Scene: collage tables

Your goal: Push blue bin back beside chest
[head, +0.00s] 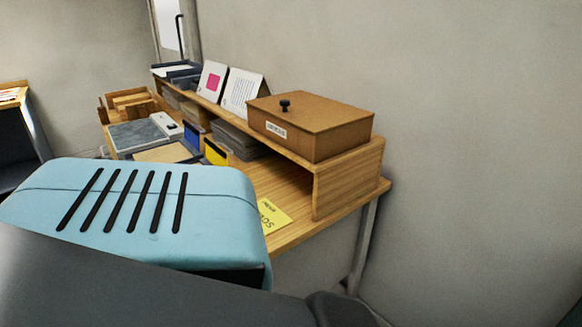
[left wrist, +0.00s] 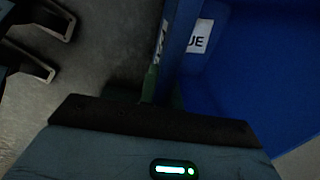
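The blue bin (left wrist: 262,75) fills the right side of the left wrist view, close to my left gripper (left wrist: 164,90). A white label ending in "UE" (left wrist: 198,37) shows on it. A narrow blue edge of it runs down towards the gripper, with dark green parts on both sides. It is too dark to tell whether the fingers are closed on this edge or only beside it. The bin is not visible in the head view. I cannot make out a chest for certain in either view. My right gripper is not in view.
In the head view a wooden desk (head: 290,232) stands against the wall, with a brown lidded box (head: 312,124) on its shelf and cards, trays and papers. Dark metal legs (left wrist: 45,65) stand at the left of the left wrist view, with grey floor (left wrist: 110,45) between.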

